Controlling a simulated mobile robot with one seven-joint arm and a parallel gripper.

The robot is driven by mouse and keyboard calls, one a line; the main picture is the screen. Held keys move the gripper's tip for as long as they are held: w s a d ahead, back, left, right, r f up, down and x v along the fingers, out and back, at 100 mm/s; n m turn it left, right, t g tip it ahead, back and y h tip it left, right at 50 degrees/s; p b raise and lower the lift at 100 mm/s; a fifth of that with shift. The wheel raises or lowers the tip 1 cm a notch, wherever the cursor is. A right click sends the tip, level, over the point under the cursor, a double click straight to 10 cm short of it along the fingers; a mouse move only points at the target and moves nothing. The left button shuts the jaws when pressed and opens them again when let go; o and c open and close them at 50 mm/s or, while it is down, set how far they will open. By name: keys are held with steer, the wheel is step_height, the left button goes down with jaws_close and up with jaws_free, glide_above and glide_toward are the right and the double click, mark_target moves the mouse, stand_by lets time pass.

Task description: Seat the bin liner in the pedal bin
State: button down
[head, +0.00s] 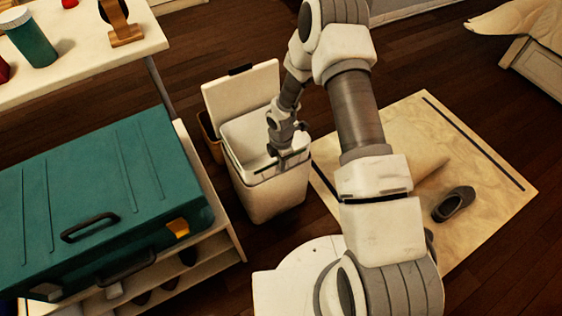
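The white pedal bin (268,200) stands upright on the floor left of my arm, with its lid (242,92) raised at the back. A pale liner (238,137) shows inside the bin's mouth, its edge close to the rim. I cannot tell whether it sits fully down all round. My gripper (282,162) points down at the bin's mouth, over its front right part. Its fingers are small and dark against the bin, so I cannot tell whether they are open or hold the liner's edge. My wrist hides part of the opening.
A teal suitcase (95,205) lies on a white shelf unit (225,250) left of the bin. A brown container (209,135) stands behind the bin. A pale rug (480,190) with a dark shoe (453,204) lies to the right. A white table (100,50) is at upper left.

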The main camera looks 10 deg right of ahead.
steer(key=shift+f, duration=0.95)
steer(key=c, duration=1)
jaws_free()
step_height(320, 180, up, 18)
steer(key=p, duration=0.6)
steer(key=shift+f+p, duration=0.25)
steer(key=shift+p, duration=0.1)
